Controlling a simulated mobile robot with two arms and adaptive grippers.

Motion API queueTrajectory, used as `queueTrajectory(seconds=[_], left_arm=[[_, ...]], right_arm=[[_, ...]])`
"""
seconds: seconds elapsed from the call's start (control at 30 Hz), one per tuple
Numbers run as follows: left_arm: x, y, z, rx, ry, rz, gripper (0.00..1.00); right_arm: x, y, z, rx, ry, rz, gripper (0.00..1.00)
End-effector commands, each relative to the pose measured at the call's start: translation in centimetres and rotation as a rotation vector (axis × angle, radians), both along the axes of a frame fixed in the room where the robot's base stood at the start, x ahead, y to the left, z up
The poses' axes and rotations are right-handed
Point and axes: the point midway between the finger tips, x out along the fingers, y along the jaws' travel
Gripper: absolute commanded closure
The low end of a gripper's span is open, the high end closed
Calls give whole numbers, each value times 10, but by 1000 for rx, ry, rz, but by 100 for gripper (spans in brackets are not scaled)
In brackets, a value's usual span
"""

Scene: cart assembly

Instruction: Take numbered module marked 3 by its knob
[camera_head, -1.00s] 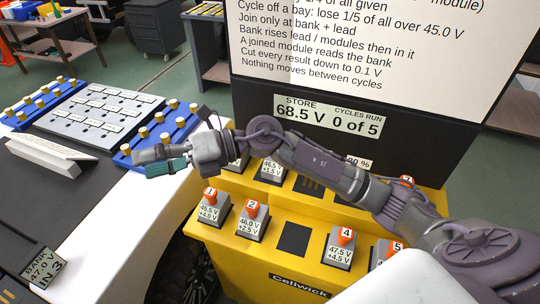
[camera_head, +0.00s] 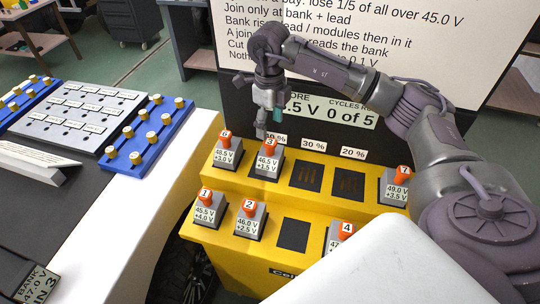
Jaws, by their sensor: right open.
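The module marked 3 (camera_head: 266,163) is a grey block with an orange knob on top and a label reading 46.5 V, +1.5 V. It sits in the back row of the yellow cart. My right gripper (camera_head: 270,122) is open and points down just above its knob, with nothing held. One finger is grey and the other has a teal tip. Whether a fingertip touches the knob, I cannot tell. My left gripper is not in view.
A module (camera_head: 228,156) stands left of it on the yellow cart (camera_head: 313,211). Modules 1 (camera_head: 208,210), 2 (camera_head: 250,222), 4 (camera_head: 337,243) and 7 (camera_head: 395,187) stand around. Dark empty bays (camera_head: 307,176) lie to its right. The black display panel (camera_head: 373,97) rises behind.

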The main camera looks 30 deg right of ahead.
Motion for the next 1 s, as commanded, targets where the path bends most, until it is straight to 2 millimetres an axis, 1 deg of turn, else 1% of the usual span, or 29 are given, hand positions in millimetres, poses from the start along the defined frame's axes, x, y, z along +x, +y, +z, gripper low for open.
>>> queueTrajectory(seconds=[0.03, 0.1, 0.23, 0.33, 0.47, 0.5, 0.6, 0.7, 0.87, 0.9, 0.97, 1.0], left_arm=[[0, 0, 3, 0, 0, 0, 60], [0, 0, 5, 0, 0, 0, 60], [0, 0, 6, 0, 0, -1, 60], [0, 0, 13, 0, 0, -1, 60], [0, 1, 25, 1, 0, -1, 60], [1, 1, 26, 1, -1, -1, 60], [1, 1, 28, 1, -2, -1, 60], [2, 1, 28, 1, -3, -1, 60], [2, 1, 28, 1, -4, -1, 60], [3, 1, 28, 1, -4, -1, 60], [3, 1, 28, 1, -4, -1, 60], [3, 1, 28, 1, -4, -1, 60]], right_arm=[[0, 0, -7, 1, 3, -1, 32], [0, 0, -15, 1, 1, 0, 32], [0, 1, -24, 2, 1, 1, 32], [0, 1, -32, 2, 2, 1, 32], [0, 1, -51, 3, 3, 1, 32], [0, 1, -58, 2, 3, 0, 32], [0, 1, -70, 2, 2, 1, 32], [1, 1, -75, 2, -1, 1, 32], [1, 1, -76, 2, -1, 2, 32], [1, 1, -76, 2, -1, 2, 34], [1, 1, -76, 3, -1, 2, 44], [1, 1, -76, 3, -1, 2, 51]])
